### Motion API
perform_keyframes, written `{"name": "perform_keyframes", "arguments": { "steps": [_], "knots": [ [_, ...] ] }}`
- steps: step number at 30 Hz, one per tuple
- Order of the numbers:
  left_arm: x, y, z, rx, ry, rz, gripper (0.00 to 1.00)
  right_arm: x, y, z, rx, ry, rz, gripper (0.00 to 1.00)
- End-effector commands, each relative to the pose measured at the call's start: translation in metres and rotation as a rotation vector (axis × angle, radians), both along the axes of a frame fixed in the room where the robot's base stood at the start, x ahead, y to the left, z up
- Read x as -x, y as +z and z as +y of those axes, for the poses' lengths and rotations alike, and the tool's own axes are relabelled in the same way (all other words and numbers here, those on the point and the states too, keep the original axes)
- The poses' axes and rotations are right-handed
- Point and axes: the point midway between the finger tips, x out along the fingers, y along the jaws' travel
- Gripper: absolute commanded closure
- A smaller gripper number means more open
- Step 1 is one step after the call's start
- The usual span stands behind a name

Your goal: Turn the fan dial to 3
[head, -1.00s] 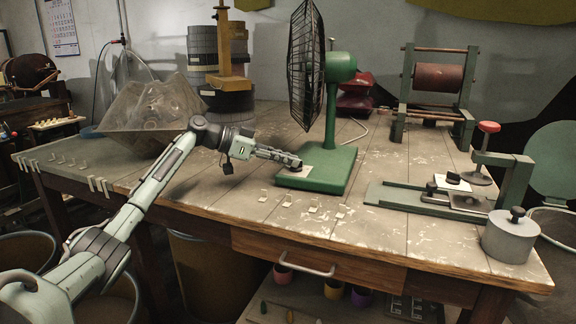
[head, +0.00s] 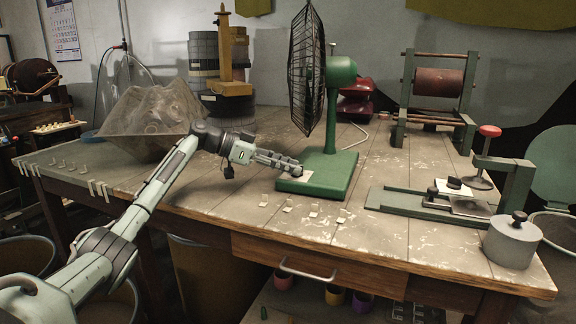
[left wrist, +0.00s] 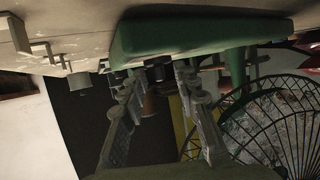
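The green fan (head: 340,70) stands on the workbench (head: 385,235), its black wire cage facing left. Its flat green base (head: 325,186) has a pale plate (head: 303,175) at the front left. My left gripper (head: 297,168) reaches in from the left, with its fingertips low over this plate. The dial and its setting cannot be made out in the head view; the fingertips cover that spot. In the left wrist view, the two fingers (left wrist: 158,73) are apart beside the green base (left wrist: 195,35). Whether the dial lies between them is unclear. My right gripper is out of view.
A green press-like device (head: 480,195) and a grey weight (head: 512,240) stand at the right. A roller frame (head: 437,90) is behind. The bench front is mostly clear, with small clips.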

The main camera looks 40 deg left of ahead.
Motion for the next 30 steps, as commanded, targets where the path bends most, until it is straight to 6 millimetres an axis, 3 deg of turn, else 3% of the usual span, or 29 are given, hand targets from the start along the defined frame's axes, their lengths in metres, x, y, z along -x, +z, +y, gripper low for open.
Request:
{"name": "perform_keyframes", "arguments": {
  "steps": [8, 21, 30],
  "knots": [
    [0.007, 0.006, 0.009, 0.000, 0.002, -0.003, 0.70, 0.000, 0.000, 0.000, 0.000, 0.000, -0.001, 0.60],
    [0.064, 0.038, 0.065, 0.000, 0.002, 0.000, 0.70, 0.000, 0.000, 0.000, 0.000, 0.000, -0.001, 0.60],
    [0.079, 0.046, 0.078, 0.000, 0.000, 0.000, 0.70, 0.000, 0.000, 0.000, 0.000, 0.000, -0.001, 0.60]
  ]
}}
